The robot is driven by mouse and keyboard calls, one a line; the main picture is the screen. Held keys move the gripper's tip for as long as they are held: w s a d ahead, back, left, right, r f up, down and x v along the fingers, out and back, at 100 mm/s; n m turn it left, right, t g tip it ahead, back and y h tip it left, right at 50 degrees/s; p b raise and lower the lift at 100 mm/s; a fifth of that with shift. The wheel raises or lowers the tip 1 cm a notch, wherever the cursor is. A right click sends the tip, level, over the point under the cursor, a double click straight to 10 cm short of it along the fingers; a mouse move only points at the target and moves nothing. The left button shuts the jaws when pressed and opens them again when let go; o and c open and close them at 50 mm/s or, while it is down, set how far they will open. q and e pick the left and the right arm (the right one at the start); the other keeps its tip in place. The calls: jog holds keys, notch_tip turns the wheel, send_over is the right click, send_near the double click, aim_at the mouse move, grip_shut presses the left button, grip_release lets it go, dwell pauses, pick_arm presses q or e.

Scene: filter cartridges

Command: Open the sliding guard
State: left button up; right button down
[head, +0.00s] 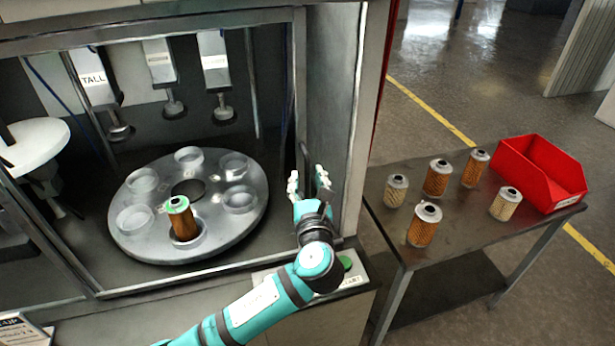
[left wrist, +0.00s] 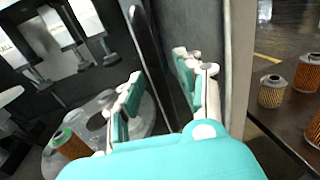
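The sliding guard (head: 299,100) shows as a framed front on the machine at the left of the head view; the inside is visible through it. Its dark upright bar handle (head: 304,155) is at the right edge of the frame. My left gripper (head: 308,180) is at the lower part of this handle, fingers apart. In the left wrist view the handle (left wrist: 148,55) runs down between the two open fingers (left wrist: 157,80); I see no clear contact. My right gripper is in neither view.
Behind the guard, a round turntable (head: 190,250) holds clear cups and one green-topped cartridge (head: 182,220). At the right, a table (head: 450,250) carries several cartridges (head: 425,225) and a red bin (head: 540,170). A green button (head: 346,263) sits below my left gripper.

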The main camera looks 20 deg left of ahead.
pick_arm(q)
jog(key=shift+w, duration=0.1)
grip_shut()
jog(key=shift+w+f, duration=0.1)
jog(key=shift+f, duration=0.05)
dwell(0.5)
